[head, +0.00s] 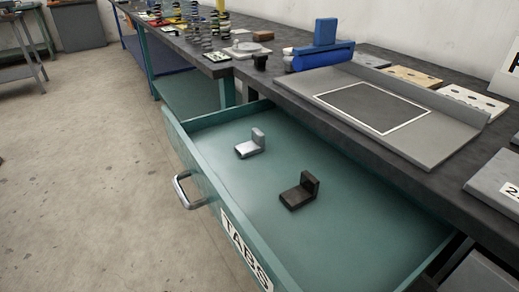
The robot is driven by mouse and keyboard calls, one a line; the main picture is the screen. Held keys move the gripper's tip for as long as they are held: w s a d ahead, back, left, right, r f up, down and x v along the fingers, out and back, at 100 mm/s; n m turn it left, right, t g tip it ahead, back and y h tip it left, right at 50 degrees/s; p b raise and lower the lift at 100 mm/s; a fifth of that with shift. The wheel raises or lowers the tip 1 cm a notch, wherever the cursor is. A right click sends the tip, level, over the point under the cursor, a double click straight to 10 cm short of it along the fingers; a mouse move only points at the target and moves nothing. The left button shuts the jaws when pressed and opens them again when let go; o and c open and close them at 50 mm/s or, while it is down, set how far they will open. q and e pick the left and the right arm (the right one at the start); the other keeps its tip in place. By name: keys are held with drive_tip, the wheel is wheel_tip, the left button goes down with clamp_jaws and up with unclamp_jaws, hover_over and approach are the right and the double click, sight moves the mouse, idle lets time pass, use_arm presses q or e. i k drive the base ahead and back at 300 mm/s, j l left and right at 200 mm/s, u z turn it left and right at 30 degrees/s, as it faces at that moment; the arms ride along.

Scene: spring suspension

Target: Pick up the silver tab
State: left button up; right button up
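The silver tab (250,146) is a small L-shaped piece with an upright plate at its right end. It lies in the open teal drawer (318,237), toward the drawer's far left part. A dark, nearly black tab (300,192) of the same shape lies apart from it, nearer and to the right, in the same drawer. Neither gripper shows in the head view.
The drawer has raised walls, a metal handle (189,192) and a "TABS" label (245,250). The dark workbench (440,178) overhangs its right side and carries a grey plate (330,89) and a blue block device (322,52). Springs stand farther back.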

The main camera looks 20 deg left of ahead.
sight(249, 143)
drive_tip(key=z, duration=1.75)
drive_tip(key=u, duration=2.4)
drive_tip(key=i+j, duration=0.15)
drive_tip(key=j, duration=0.15)
drive_tip(key=i+j, duration=0.1)
drive_tip(key=j, duration=0.25)
drive_tip(key=i+j, duration=0.15)
drive_tip(key=j, duration=0.15)
drive_tip(key=i+j+z, duration=0.15)
drive_tip(key=j, duration=0.15)
drive_tip(key=j+z, duration=0.15)
drive_tip(key=j, duration=0.2)
drive_tip(key=i+j+z, duration=0.15)
drive_tip(key=j, duration=0.2)
